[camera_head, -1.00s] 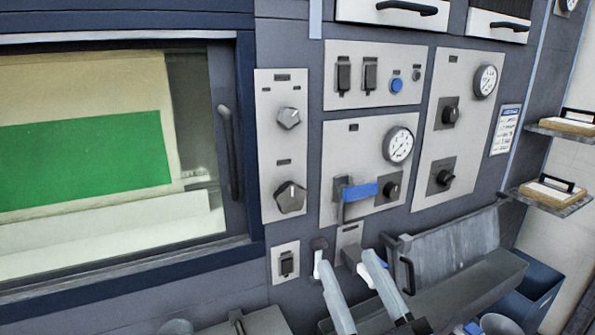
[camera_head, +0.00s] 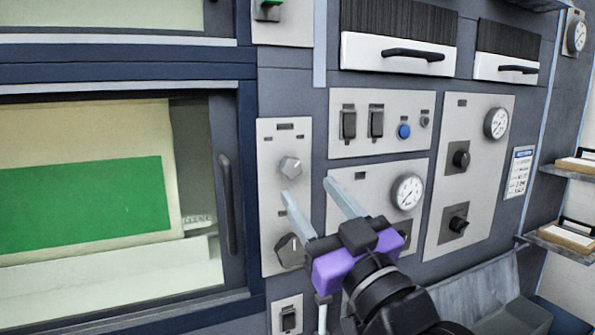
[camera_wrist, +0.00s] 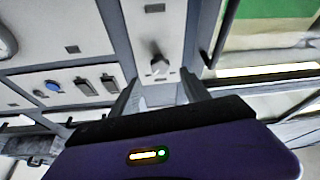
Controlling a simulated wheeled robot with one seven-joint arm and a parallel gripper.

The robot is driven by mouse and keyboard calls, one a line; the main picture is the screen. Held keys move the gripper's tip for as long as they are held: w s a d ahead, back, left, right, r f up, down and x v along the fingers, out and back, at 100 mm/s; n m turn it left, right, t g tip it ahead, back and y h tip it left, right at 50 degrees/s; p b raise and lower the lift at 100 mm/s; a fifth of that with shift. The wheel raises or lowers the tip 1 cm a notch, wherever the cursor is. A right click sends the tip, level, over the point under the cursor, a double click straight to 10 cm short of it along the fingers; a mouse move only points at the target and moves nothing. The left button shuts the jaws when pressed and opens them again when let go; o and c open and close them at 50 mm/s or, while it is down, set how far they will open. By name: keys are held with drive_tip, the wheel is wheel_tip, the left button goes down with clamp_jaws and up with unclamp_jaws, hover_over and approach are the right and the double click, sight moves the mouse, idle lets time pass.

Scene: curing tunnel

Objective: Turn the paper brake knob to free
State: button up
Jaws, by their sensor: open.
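A narrow light panel (camera_head: 269,215) carries a smaller grey upper knob (camera_head: 290,167) and a larger dark lower knob (camera_head: 289,251). Their labels are too small to read, so I cannot tell which is the paper brake knob. My gripper (camera_head: 308,191) is open and empty, its two pale fingers pointing up toward the panel, just below and right of the upper knob in the head view. In the wrist view, which looks upside down, the upper knob (camera_wrist: 159,63) shows ahead of the spread fingers, apart from them. My gripper partly covers the lower knob's right edge.
A window with a door handle (camera_head: 226,200) stands left of the panel. To the right are a switch panel with a blue button (camera_head: 404,131), a gauge (camera_head: 407,191) and two black knobs (camera_head: 458,157). A lower switch (camera_head: 288,318) sits below.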

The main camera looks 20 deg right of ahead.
sight(293, 169)
drive_tip(key=p+x, duration=0.1)
drive_tip(key=x, duration=0.5)
drive_tip(key=shift+w, duration=0.1)
clamp_jaws()
